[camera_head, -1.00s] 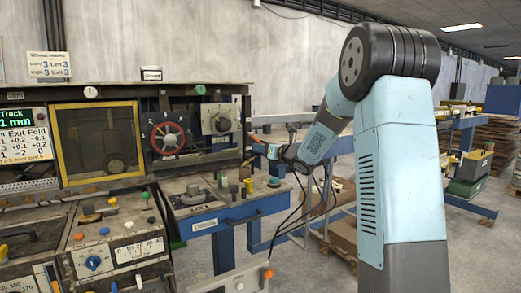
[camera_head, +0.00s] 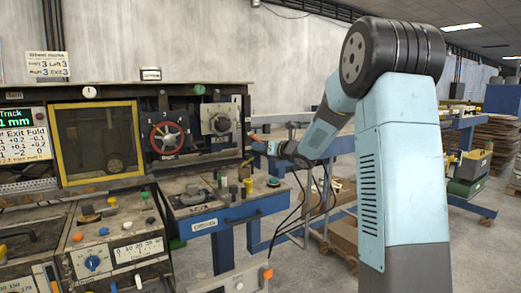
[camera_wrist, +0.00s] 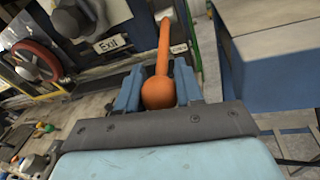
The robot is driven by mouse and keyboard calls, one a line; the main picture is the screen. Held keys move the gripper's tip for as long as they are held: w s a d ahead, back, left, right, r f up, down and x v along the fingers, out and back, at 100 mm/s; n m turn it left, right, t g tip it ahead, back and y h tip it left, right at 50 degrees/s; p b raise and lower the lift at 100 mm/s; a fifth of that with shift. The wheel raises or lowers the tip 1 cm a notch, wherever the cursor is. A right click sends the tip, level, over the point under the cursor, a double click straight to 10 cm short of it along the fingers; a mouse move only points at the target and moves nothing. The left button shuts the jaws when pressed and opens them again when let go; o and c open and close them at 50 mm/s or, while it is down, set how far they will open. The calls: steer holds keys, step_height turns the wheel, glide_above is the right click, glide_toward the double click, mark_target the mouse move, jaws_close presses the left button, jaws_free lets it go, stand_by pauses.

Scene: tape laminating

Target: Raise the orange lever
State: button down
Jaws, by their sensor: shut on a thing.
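The orange lever (camera_wrist: 165,45) has a long shaft and a round knob. In the wrist view its knob sits between the two blue fingers of my gripper (camera_wrist: 158,90), which is shut on it. The shaft runs away from the fingers towards the machine, beside a label reading "Exit". In the head view the lever (camera_head: 255,137) is a small orange piece at the right edge of the machine. My gripper (camera_head: 270,148) is at its outer end, and its fingers are too small there to make out.
The machine panel carries a red handwheel (camera_head: 167,137) and a yellow-framed window (camera_head: 98,143). A blue workbench (camera_head: 232,214) with small parts stands below the lever. Another blue table (camera_head: 335,148) is behind my arm. Black cables hang beneath my wrist.

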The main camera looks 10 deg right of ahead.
steer(key=shift+s+r+g+h, duration=0.2)
steer(key=shift+r+g+h, duration=0.3)
steer(key=shift+r+g, duration=0.7)
steer(key=shift+w+r, duration=0.15)
steer(key=shift+r, duration=0.85)
steer(key=shift+w+r, duration=0.1)
steer(key=shift+r, duration=0.85)
steer(key=shift+w+a+r, duration=0.2)
steer(key=shift+w+r, duration=0.1)
steer(key=shift+r, duration=0.45)
steer(key=shift+w+a+r, duration=0.15)
steer(key=shift+w+r, duration=0.15)
steer(key=shift+r, duration=0.4)
steer(key=shift+a, duration=0.1)
